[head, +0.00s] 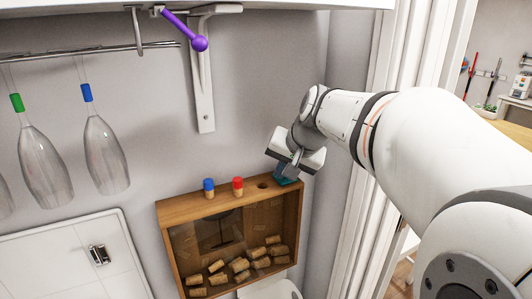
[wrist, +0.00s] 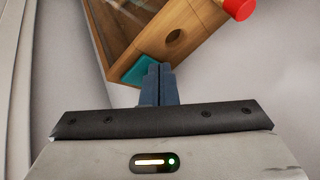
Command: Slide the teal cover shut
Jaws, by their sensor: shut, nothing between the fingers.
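The teal cover (head: 283,181) is at the right end of the wooden box's top in the head view, and the round hole (head: 262,185) beside it is uncovered. In the wrist view the teal cover (wrist: 137,70) lies at the near edge of the box top, with the open hole (wrist: 175,38) beyond it. My gripper (head: 288,171) is shut and empty, with its tips at the cover. In the wrist view my gripper's tips (wrist: 159,70) overlap the cover's right side; I cannot tell whether they touch it. They hide part of it.
The wall-mounted wooden box (head: 172,208) holds several corks behind its front. Glasses (head: 105,158) hang at left. A bracket (head: 202,90) is above; a door frame (head: 382,60) is at right.

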